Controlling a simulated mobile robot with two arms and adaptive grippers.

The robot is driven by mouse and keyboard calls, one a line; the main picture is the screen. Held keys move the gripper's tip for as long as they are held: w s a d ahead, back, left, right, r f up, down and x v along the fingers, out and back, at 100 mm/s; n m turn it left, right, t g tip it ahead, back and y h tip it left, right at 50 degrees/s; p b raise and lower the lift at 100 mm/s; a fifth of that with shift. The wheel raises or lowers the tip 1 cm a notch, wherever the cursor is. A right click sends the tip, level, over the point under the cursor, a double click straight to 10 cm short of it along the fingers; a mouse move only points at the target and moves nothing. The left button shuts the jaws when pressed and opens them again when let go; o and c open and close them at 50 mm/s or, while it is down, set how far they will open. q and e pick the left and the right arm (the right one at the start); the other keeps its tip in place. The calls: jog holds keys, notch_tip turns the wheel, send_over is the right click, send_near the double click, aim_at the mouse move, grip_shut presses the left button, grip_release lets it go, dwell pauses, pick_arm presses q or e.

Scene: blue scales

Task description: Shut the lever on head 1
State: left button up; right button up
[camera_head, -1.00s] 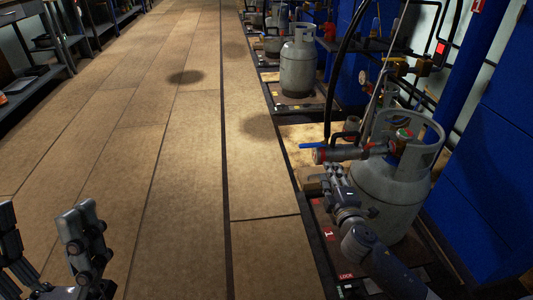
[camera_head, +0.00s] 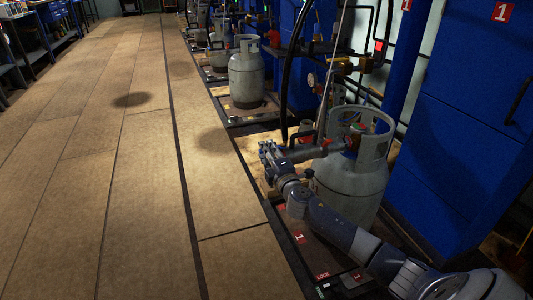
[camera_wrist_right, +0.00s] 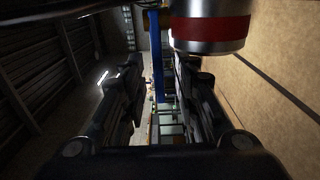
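Head 1 (camera_head: 308,153) is a silver horizontal cylinder joined to the valve of the nearest grey gas bottle (camera_head: 345,185). In the right wrist view its silver body with a red band (camera_wrist_right: 210,27) is at the top, right of centre. The blue lever (camera_wrist_right: 157,55) shows there as a narrow upright bar in the gap between my fingers. In the head view I cannot make it out behind my gripper. My right gripper (camera_head: 269,154) is at the left end of the head, fingers apart. I cannot tell whether they touch the lever. My left gripper is out of view.
A black hose (camera_head: 288,70) hangs down to the head. More grey bottles, such as this one (camera_head: 247,75), stand in a row behind. A blue cabinet (camera_head: 450,140) is to the right. The wooden floor (camera_head: 110,190) on the left is clear.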

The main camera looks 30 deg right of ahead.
jog(key=shift+w+d, duration=0.1)
jog(key=shift+w, duration=0.5)
grip_shut()
jog(key=shift+s+d+n+y, duration=0.1)
jog(key=shift+s+n+y, duration=0.15)
jog(key=shift+n+y, duration=0.3)
jog(key=shift+s+n+t+y+b, duration=0.15)
jog(key=shift+n+t+y+b, duration=0.15)
jog(key=shift+y, duration=0.45)
grip_release()
